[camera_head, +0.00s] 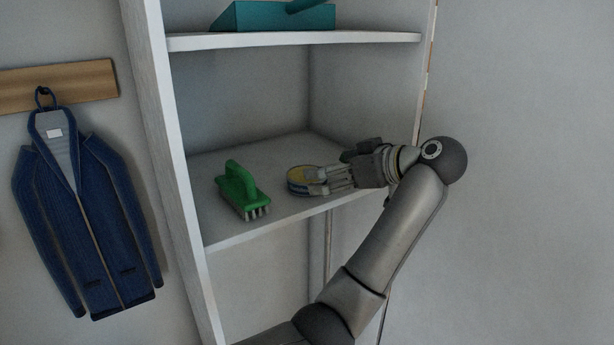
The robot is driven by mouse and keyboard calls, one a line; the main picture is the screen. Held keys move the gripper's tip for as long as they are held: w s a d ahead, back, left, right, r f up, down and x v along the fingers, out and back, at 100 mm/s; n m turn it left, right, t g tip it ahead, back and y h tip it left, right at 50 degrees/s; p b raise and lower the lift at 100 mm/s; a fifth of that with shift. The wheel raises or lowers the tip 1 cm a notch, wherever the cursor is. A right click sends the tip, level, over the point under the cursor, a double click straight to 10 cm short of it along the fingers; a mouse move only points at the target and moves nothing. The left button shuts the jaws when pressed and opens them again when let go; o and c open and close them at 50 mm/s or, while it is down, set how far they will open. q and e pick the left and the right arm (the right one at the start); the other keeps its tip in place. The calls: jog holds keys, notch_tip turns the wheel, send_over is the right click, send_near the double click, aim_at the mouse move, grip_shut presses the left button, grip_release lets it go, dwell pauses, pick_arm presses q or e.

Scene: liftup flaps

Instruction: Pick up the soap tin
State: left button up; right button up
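The soap tin (296,184) is a low round tin with a yellow top and a blue and pale side. It rests near the front edge of the middle shelf (230,232). My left gripper (318,181) reaches it from the right, with its fingers pointing left. The fingertips overlap the right part of the tin and hide some of it. I cannot tell whether they press on it or only lie beside it. My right gripper is not in view.
A green brush (240,188) stands on the same shelf, left of the tin. A teal box-like object (270,17) sits on the upper shelf (290,40). The cupboard's left side panel (165,130) bounds the shelves. A blue jacket (90,210) hangs outside at left.

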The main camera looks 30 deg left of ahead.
aim_at(296, 184)
pick_arm(q)
jog(key=shift+x, duration=0.75)
jog(key=shift+a+p, duration=0.25)
jog(key=shift+p, duration=0.2)
jog(key=p+x, duration=0.2)
jog(key=x, duration=0.1)
jog(key=shift+a+f+p, duration=0.25)
jog(key=shift+a+p, duration=0.05)
jog(key=shift+w+a+f, duration=0.1)
jog(key=shift+a+f, duration=0.2)
jog(key=shift+a, duration=0.05)
jog(key=shift+d, duration=0.15)
jog(key=shift+c, duration=0.3)
jog(key=shift+c, duration=1.3)
jog(key=shift+r, duration=0.1)
jog(key=c, duration=0.9)
jog(key=shift+w+r, duration=0.1)
jog(key=shift+r, duration=0.05)
